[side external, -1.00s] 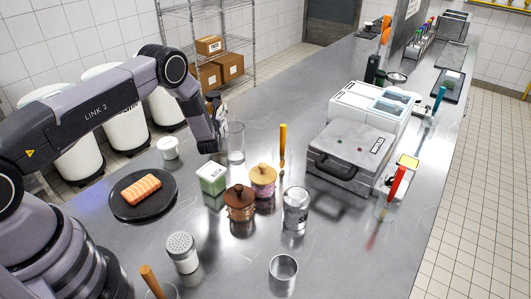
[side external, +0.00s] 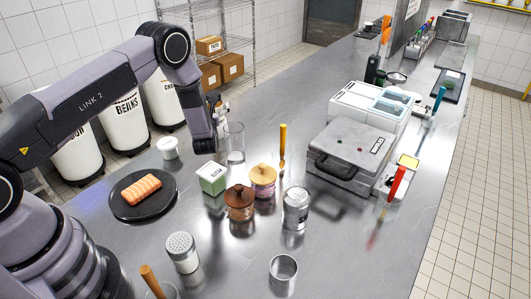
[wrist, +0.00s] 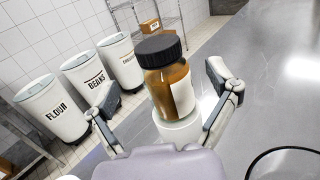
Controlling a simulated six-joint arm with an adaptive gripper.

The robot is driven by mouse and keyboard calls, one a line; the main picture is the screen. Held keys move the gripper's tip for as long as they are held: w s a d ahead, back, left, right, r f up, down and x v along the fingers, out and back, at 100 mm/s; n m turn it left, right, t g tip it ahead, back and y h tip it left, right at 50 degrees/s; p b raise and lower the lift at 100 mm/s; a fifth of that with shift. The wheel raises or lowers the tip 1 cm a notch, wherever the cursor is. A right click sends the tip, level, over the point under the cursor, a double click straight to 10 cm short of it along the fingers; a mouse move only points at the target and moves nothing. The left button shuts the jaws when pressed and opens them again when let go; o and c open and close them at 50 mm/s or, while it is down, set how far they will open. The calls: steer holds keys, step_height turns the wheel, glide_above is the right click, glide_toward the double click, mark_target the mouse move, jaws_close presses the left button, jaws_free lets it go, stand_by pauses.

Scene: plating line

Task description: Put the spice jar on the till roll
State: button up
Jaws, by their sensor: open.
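The spice jar (wrist: 167,82) has a black lid, brown contents and a white label. In the wrist view it stands upright, slightly tilted in the picture, on a white round thing that looks like the till roll (wrist: 181,133). My gripper (wrist: 160,90) is open, with one finger on each side of the jar and a visible gap to both. In the side view my gripper (side external: 203,138) is low over the far left of the counter. A dark-topped part of the jar (side external: 214,99) shows just behind it; the roll is mostly hidden there.
A clear glass (side external: 235,143) stands close to the right of my gripper. A white pot (side external: 168,148) and a green-and-white box (side external: 212,179) are near. Two lidded pots (side external: 239,202), a tin (side external: 296,208) and a black plate with salmon (side external: 117,204) stand nearer.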

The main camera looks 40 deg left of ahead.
steer(key=s+a+r+n+g+y, duration=0.2)
steer(key=s+r+n+g, duration=0.25)
steer(key=r, duration=0.55)
steer(key=s+a+r+n+g+y, duration=0.25)
steer(key=r+n, duration=0.25)
steer(key=r, duration=0.4)
steer(key=s+r+n+g+h, duration=0.2)
steer(key=s+r+n+g, duration=0.4)
steer(key=s, duration=0.4)
steer(key=s+d+r+n+h, duration=0.2)
steer(key=s+d+n+h, duration=0.1)
steer(key=s, duration=0.4)
steer(key=s+d+r+n+h, duration=0.2)
steer(key=s+n, duration=0.2)
steer(key=s, duration=0.3)
steer(key=s+d+n+t+h, duration=0.4)
steer(key=s+d+h, duration=0.5)
steer(key=d, duration=0.5)
steer(key=shift+s+r+n+t, duration=0.2)
steer(key=shift+s+n+t, duration=0.2)
steer(key=shift+s+n, duration=0.4)
